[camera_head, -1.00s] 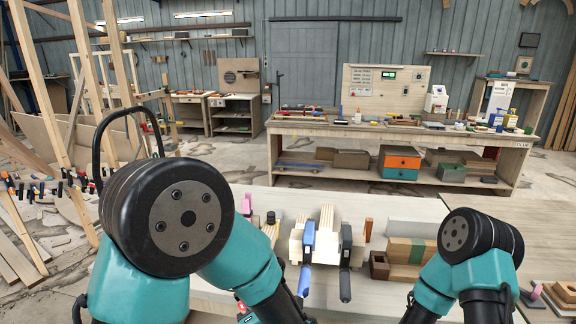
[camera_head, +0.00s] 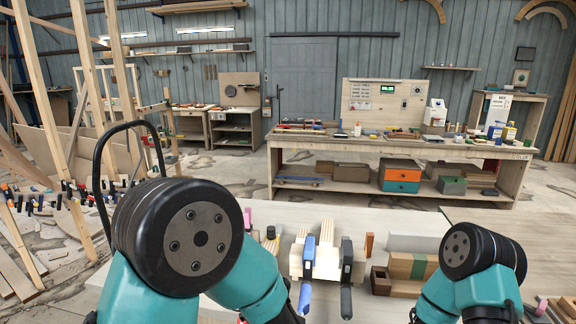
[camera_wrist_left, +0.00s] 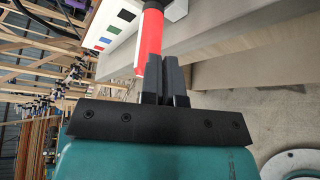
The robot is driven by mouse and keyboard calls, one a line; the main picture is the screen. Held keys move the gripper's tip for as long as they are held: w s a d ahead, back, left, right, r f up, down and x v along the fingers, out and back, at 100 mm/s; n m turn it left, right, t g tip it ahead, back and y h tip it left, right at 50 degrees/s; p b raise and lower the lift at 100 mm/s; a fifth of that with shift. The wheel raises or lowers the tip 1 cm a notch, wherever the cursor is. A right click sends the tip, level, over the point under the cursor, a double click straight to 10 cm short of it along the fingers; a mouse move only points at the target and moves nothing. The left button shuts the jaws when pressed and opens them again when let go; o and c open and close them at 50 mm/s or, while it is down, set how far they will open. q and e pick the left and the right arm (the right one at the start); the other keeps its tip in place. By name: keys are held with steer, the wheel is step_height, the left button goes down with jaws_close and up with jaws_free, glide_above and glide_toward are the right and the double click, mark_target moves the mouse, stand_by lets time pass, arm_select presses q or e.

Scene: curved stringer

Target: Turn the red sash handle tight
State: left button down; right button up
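The red sash handle (camera_wrist_left: 150,42) shows in the left wrist view as a red bar with a pale strip along one side. My left gripper (camera_wrist_left: 165,64) is just below it there, its two black fingers side by side with only a thin line between them. The fingers overlap the handle's lower end in the picture; I cannot tell whether they touch it. In the head view my left arm hides the left gripper. My right gripper is outside the head view; only its arm shows at the right.
A clamped pale wood piece (camera_head: 327,264) lies on the near bench, with a blue clamp (camera_head: 306,272) and a black clamp (camera_head: 346,275) across it. Brown wood blocks (camera_head: 408,265) sit to their right. The long workbench (camera_head: 400,150) stands behind, across open floor.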

arm_select(q)
steer(key=shift+s+d, duration=0.1)
steer(key=shift+d, duration=0.15)
steer(key=s, duration=0.4)
steer(key=s+a, duration=0.1)
steer(key=s, duration=0.1)
stand_by(0.6)
steer(key=shift+s, duration=0.1)
